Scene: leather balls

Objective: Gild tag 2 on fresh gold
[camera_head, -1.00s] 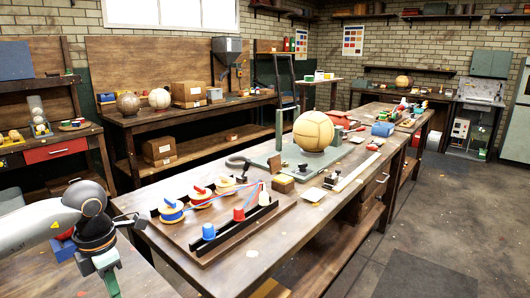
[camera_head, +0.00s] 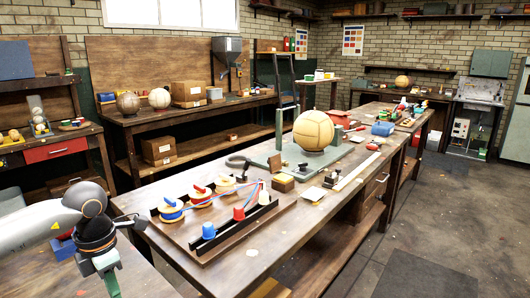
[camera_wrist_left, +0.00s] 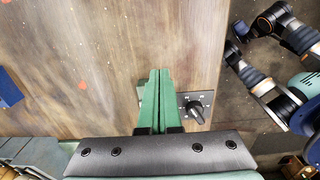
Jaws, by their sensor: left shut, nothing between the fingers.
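My left gripper (camera_head: 112,286) is at the lower left of the head view, over the near bench, and its tips run to the picture's bottom edge. In the left wrist view its green fingers (camera_wrist_left: 157,74) lie together with nothing between them. A black knob on a dark plate (camera_wrist_left: 196,106) is just right of the fingers, at the wooden bench's edge. A tan leather ball (camera_head: 313,130) sits on a green stand on the long bench. A pale strip (camera_head: 357,172) and a small dark block (camera_head: 330,182) lie in front of it. I cannot make out any numbered tag or gold.
A wooden board with spools and red, blue and white cups (camera_head: 238,214) stands on the long bench (camera_head: 260,250). A brown block (camera_head: 283,183) is beside the green stand. A blue thing (camera_wrist_left: 8,88) is at the wrist view's left edge. The floor at right is clear.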

